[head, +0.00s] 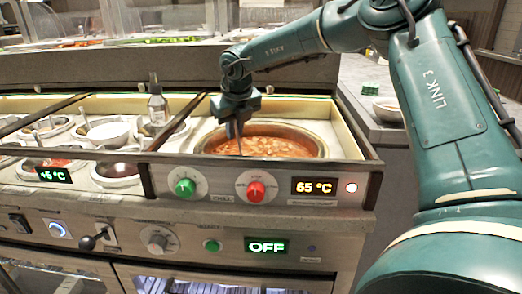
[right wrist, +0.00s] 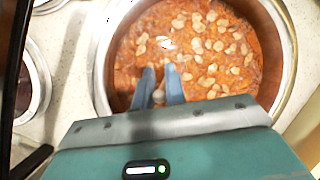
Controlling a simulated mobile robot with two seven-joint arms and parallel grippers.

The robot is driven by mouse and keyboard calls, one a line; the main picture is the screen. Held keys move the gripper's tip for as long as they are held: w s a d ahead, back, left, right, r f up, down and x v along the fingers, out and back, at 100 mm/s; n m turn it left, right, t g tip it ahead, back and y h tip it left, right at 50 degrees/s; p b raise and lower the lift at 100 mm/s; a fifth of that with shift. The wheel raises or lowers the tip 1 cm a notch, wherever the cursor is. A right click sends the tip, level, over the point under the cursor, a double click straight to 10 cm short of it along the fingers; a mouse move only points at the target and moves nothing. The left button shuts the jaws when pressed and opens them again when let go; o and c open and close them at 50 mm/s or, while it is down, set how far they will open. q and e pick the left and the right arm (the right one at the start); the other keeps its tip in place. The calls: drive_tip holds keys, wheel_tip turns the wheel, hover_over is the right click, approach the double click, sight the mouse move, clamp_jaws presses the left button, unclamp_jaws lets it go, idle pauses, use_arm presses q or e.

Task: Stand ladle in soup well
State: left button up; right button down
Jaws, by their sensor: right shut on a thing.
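The soup well (head: 318,146) is a round metal-rimmed well of orange-red soup with pale slices at the right end of the counter. My right gripper (head: 236,134) points down over the soup, near the left of its middle. It is shut on the ladle, of which only a thin dark piece (head: 239,148) shows below the fingers. In the right wrist view the blue-grey fingertips (right wrist: 160,70) are over the soup, inside the well's rim (right wrist: 101,60). The ladle's bowl is not visible, and I cannot tell how deep it sits. My left gripper is not in view.
A front panel with a green knob (head: 185,187) and a red knob (head: 256,192) runs before the soup well. A side counter (head: 357,72) stands at right.

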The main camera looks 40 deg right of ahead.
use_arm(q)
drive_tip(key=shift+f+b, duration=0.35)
use_arm(e)
drive_tip(key=shift+f, duration=0.15)
idle(0.4)
drive_tip(key=c, duration=0.7)
unclamp_jaws()
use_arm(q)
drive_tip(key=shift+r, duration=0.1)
use_arm(e)
drive_tip(key=shift+r+p, duration=2.9)
drive_tip(key=shift+r, duration=1.3)
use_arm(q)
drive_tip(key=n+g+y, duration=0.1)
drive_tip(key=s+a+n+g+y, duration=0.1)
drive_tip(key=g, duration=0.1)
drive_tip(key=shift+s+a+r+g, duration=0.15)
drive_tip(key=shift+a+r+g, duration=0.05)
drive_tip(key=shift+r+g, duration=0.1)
use_arm(e)
drive_tip(key=shift+r, duration=0.3)
